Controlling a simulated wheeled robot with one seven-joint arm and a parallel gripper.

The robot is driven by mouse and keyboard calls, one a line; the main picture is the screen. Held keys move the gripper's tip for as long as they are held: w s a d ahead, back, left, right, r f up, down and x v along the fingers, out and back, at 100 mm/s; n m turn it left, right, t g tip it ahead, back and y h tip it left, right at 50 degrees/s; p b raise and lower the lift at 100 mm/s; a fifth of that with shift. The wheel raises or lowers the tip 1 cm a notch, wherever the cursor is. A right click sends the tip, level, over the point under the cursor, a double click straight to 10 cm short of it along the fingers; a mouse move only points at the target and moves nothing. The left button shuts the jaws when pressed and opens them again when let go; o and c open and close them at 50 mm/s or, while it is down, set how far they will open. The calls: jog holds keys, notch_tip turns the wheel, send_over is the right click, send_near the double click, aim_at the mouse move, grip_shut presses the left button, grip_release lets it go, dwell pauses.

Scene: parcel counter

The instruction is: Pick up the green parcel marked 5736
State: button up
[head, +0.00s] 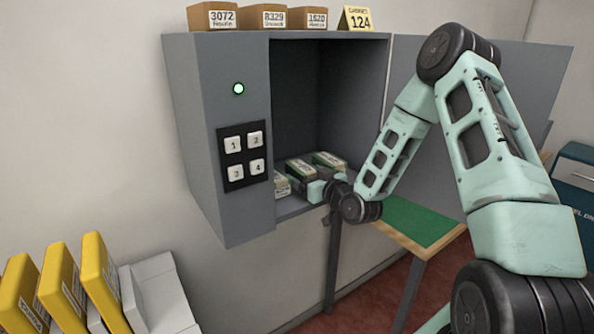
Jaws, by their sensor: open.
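Several small parcels lie on the floor of the open grey locker. One parcel (300,174) has a dark green top edge and a pale label, with my gripper (317,188) right in front of it. A similar greenish parcel (328,159) lies behind and to the right. A paler parcel (281,184) sits at the left, partly hidden by the locker's front panel. No marking on these parcels can be read, so I cannot tell which is 5736. My gripper is open at the locker mouth; its fingertips are small and partly hidden, and I cannot tell whether they touch a parcel.
The locker (222,215) has a keypad (245,157) and a lit green lamp (238,88). Its door (535,95) stands open at right. Brown boxes (263,17) and a yellow 124 sign (357,19) stand on top. A green-topped table (415,222) is below; yellow binders (62,280) stand lower left.

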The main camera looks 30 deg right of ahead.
jog(key=c, duration=1.2)
jog(key=shift+r, duration=0.1)
